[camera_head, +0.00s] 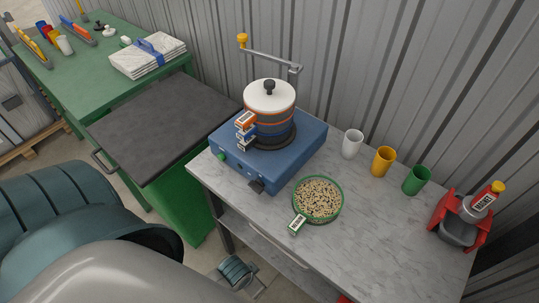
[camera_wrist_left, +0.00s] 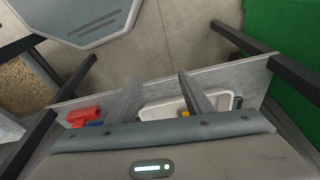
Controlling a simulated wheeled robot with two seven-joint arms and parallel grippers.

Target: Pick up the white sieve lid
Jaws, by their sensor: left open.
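The white sieve lid (camera_head: 262,101) with a black knob sits on top of a stack of round sieves (camera_head: 271,125) with orange and blue bands. The stack stands on a blue boxy unit (camera_head: 305,146) on the marble-like table. Labelled handles stick out from the stack at its lower left. My left gripper (camera_wrist_left: 160,80) shows in the left wrist view, open, its two fingers apart. No lid shows in that view; the fingers are over a lower shelf. My right gripper is not in view.
A green-rimmed sieve of grain (camera_head: 318,199) lies before the blue unit. White (camera_head: 352,144), yellow (camera_head: 383,161) and green (camera_head: 416,180) cups stand right. A metal crank (camera_head: 270,58) rises behind the lid. A white tray (camera_wrist_left: 218,100) shows below; dark table legs flank the shelf.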

